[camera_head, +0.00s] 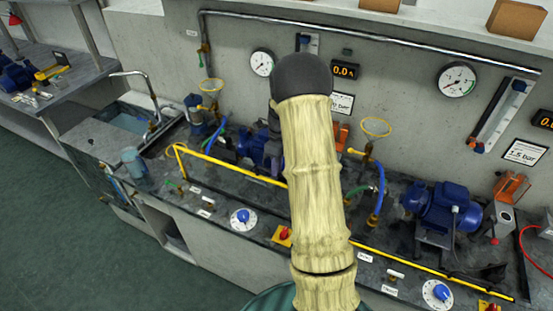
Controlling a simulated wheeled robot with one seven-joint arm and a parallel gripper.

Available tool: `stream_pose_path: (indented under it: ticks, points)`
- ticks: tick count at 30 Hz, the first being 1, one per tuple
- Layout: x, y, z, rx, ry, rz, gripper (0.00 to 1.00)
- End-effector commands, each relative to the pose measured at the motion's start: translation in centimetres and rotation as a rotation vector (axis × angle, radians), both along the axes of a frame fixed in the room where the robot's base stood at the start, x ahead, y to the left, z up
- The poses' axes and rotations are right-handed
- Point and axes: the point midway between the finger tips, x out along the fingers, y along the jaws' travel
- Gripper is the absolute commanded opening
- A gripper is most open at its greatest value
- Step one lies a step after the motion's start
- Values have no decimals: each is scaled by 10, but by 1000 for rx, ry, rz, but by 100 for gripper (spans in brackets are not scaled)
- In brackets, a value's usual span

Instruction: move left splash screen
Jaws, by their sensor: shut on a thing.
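I cannot make out the left splash screen for certain. A faint see-through panel shape (118,187) shows at the counter's front edge near the sink, beside a clear bluish vessel (136,165). My own pale, bamboo-like arm with a dark rounded top stands upright in the middle of the view. It hides part of the bench and the wall behind it. My gripper does not show in this view, so what is between its jaws cannot be seen.
The sink (128,119) with its tap is at left. A blue pump (262,148) stands left of my arm, another blue pump (443,208) right of it. A yellow rail (228,165) runs along the bench front. Gauges line the wall. The green floor (50,220) at lower left is clear.

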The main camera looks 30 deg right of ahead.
Motion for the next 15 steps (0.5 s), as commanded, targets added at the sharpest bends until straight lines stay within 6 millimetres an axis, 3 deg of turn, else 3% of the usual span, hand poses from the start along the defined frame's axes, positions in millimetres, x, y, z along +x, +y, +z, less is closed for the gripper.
stream_pose_path:
  ticks: [1, 6, 15]
  points:
    - [-1, 1, -24, 0, 4, 0, 0]
    - [-1, 1, -80, 1, 5, 1, 0]
    - [0, 1, -161, 0, 1, 0, 0]
